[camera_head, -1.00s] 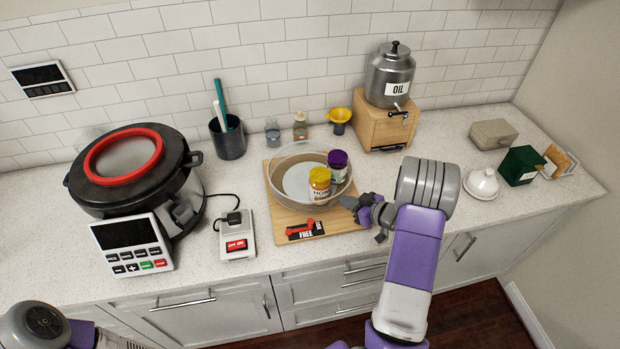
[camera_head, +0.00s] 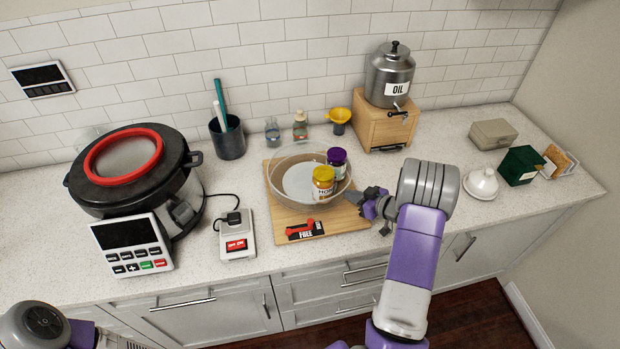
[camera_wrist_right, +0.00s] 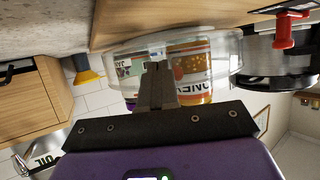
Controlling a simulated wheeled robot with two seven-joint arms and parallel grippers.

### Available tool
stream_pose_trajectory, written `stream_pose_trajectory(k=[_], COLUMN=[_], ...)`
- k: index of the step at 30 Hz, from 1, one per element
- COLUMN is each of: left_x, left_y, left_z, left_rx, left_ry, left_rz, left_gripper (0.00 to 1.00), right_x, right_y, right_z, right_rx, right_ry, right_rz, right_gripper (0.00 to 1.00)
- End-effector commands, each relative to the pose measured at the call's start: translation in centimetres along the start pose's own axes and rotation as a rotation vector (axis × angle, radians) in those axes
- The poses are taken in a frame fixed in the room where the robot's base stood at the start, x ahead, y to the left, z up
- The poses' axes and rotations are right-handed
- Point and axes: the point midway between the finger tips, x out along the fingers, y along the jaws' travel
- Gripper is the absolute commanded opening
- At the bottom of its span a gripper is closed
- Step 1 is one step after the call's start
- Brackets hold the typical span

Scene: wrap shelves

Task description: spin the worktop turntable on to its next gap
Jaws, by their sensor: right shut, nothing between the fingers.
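The turntable (camera_head: 297,183) is a round tray with a clear rim on a wooden board (camera_head: 283,214). A jar with a yellow lid (camera_head: 323,182) and a jar with a purple lid (camera_head: 337,161) stand on its right side; the tray's left side is bare. My right gripper (camera_head: 357,198) is shut and empty beside the tray's right rim. In the right wrist view its closed fingers (camera_wrist_right: 157,85) point at the clear rim (camera_wrist_right: 222,50), with the honey jar (camera_wrist_right: 191,75) behind. Whether they touch the rim is unclear. My left arm shows at the lower left; its gripper is out of frame.
A red lever and FREE label (camera_head: 304,230) sit on the board's front. A cooker (camera_head: 185,160), switch box (camera_head: 237,240) and utensil cup (camera_head: 228,138) stand left. An oil can (camera_head: 389,75) on a wooden box (camera_head: 380,130) stands behind.

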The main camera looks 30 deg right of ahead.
Motion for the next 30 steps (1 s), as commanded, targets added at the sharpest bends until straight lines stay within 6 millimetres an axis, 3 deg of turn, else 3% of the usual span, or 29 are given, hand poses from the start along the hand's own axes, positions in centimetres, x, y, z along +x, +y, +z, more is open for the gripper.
stream_pose_trajectory(k=[30], left_x=[-0.1], left_y=[0.0], left_z=[0.0], left_rx=[0.0], left_ry=[0.0], left_rz=[0.0], left_gripper=[0.0], right_x=[1.0], right_y=[3.4], right_z=[-0.4], right_rx=[-0.002], right_ry=[0.002], right_rz=[-0.004], right_gripper=[0.0])
